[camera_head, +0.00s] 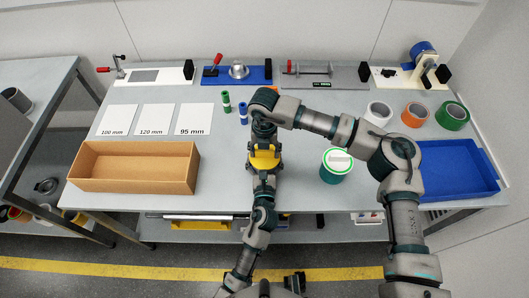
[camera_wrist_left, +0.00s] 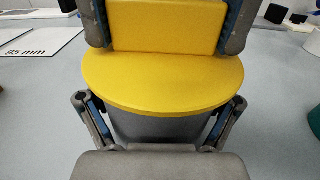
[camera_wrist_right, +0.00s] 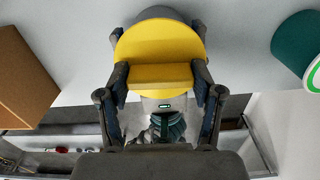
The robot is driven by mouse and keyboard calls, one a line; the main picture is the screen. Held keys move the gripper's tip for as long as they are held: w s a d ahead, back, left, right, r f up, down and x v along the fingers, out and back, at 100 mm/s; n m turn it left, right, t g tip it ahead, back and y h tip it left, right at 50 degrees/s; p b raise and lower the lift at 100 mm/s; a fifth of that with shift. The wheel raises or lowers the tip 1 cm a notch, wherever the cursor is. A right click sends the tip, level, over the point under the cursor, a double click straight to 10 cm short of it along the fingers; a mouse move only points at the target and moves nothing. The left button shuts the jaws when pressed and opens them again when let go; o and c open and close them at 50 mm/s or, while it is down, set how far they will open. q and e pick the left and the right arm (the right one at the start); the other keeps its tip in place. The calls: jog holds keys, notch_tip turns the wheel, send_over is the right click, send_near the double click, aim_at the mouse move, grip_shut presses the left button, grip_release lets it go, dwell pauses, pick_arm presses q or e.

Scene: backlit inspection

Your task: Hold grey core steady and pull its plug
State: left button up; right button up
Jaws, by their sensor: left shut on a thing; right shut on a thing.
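The yellow plug (camera_head: 264,160) is a disc with a block-shaped handle. It covers the end of the grey core, whose side shows under the disc in the left wrist view (camera_wrist_left: 160,126). My left gripper (camera_head: 264,173) is shut on the core from the near side; its fingertips are partly hidden by the disc. My right gripper (camera_head: 263,144) is shut on the plug's handle, with one finger on each side in the right wrist view (camera_wrist_right: 160,76). The disc appears against the core; I cannot tell whether there is a gap.
An open cardboard box (camera_head: 135,188) stands at the left and a blue tray (camera_head: 487,186) at the right. A teal cylinder (camera_head: 336,177) stands right of my grippers. Cards, small green and blue items, tape rolls and fixtures line the back. Bare table lies left of my grippers.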

pick_arm(q)
jog(key=shift+f, duration=0.2)
pick_arm(e)
notch_tip(320, 180, up, 10)
jog(key=shift+f, duration=0.1)
pick_arm(q)
jog(key=o, duration=1)
pick_arm(e)
jog(key=shift+w, duration=0.1)
pick_arm(q)
jog(key=shift+r, duration=0.1)
